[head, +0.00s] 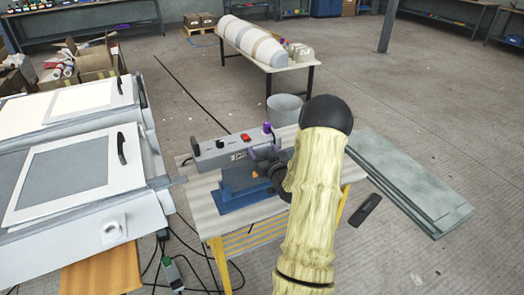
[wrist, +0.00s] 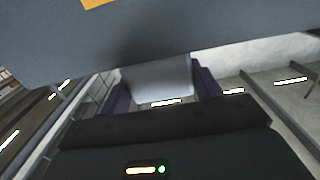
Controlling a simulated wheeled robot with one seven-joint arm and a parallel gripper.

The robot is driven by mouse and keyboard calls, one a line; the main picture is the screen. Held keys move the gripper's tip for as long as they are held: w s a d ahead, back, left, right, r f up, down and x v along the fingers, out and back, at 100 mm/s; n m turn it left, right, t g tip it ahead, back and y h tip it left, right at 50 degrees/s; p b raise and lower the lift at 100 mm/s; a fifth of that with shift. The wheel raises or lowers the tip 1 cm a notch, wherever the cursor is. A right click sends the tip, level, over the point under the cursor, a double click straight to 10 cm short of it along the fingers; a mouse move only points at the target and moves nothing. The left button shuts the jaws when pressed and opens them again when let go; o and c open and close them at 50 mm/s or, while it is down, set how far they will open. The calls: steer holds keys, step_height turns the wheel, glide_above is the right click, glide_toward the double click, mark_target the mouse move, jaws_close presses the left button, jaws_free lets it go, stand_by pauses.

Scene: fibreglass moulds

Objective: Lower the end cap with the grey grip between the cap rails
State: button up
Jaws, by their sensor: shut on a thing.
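My gripper (head: 266,160) is at the small workbench, its purple fingers partly hidden behind my arm in the head view. In the wrist view, my gripper (wrist: 162,84) is shut on a light grey grip (wrist: 158,76) between the purple fingers. Beyond the grip, the end cap (wrist: 150,38) fills the top as a wide blue-grey face with an orange patch. In the head view, the end cap (head: 237,178) appears as a blue-grey piece above a blue base (head: 234,201). I cannot make out the cap rails or whether the cap touches them.
A long grey box with a red switch (head: 231,145) stands behind the cap on the workbench (head: 209,222). White mould units (head: 72,172) stand to the left. A grey bucket (head: 284,109) is behind. Flat green-grey panels (head: 410,180) lie on the floor right. Cables run below.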

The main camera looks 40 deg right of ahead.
steer(key=shift+f+b, duration=0.45)
steer(key=shift+f, duration=0.05)
steer(key=o, duration=1.8)
steer(key=shift+c, duration=0.2)
steer(key=v, duration=1.7)
steer(key=shift+s, duration=0.2)
